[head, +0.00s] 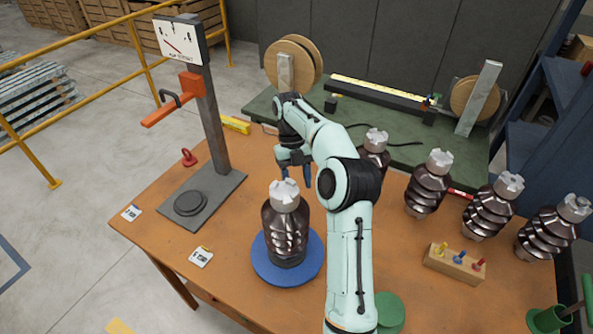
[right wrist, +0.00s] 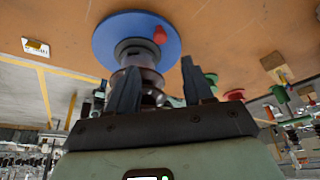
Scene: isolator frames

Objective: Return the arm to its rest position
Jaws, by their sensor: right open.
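My right arm reaches in from the bottom of the head view, over the wooden table (head: 225,285). Its gripper (head: 296,178) is open and empty, fingers pointing down, just behind and above a brown ribbed insulator (head: 285,228) with a grey notched cap. That insulator stands upright on a round blue disc (head: 262,265). In the right wrist view the insulator (right wrist: 137,57) and blue disc (right wrist: 108,40) lie beyond the spread fingers (right wrist: 160,68); no contact shows. My left gripper is not in view.
Several similar insulators (head: 428,184) stand at the right, one partly hidden behind my arm. A post with a dial (head: 180,40) and orange hook stands left. A peg block (head: 455,263) and green disc (head: 390,312) lie right of my arm. A green bench (head: 405,130) with reels is behind.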

